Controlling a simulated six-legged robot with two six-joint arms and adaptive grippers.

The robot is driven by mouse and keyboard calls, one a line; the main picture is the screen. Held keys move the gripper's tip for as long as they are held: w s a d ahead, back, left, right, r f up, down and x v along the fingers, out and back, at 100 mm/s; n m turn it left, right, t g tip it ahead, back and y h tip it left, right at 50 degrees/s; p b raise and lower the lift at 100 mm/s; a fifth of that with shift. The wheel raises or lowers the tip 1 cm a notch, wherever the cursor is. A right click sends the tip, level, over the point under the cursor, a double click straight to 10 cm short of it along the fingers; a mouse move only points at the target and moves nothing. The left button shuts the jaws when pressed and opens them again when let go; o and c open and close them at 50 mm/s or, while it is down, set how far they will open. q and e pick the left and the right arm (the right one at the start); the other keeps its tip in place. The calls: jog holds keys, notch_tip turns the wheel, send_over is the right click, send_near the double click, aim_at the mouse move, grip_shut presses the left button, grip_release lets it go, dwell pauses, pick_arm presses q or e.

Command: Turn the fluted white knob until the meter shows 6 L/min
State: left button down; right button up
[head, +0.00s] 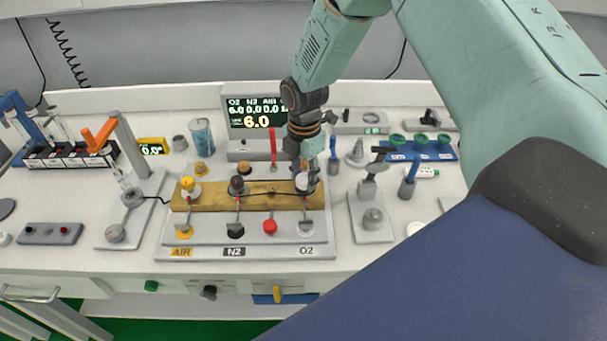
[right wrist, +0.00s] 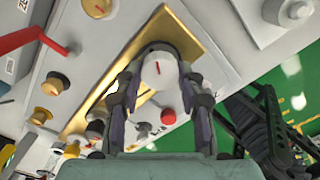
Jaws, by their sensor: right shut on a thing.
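The fluted white knob (head: 306,183) stands at the right end of a brass plate, above the O2 label. My right gripper (head: 304,172) comes down over it and is shut on it; in the right wrist view the knob (right wrist: 158,72) with a red mark on its top sits between the two fingers. The meter (head: 257,112) at the back of the panel reads 6.0 in large yellow digits, with a smaller O2 line at 6.0 and N2 and AIR near 0.0. Part of the meter's right side is hidden by my right arm. My left gripper is not in view.
A yellow knob (head: 188,184) and a black knob (head: 236,185) stand on the same brass plate (head: 262,201). A red knob (head: 270,226) sits in front. A red lever (head: 273,148) rises behind the plate. A blue rack (head: 420,148) is to the right.

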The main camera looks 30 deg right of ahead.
aim_at(304, 178)
dwell(0.3)
jog(key=o, duration=1.2)
jog(key=shift+d, duration=0.15)
jog(key=shift+r, duration=0.15)
jog(key=shift+w+r, duration=0.1)
jog(key=shift+r, duration=0.2)
notch_tip(304, 178, up, 11)
jog(key=shift+r, duration=0.1)
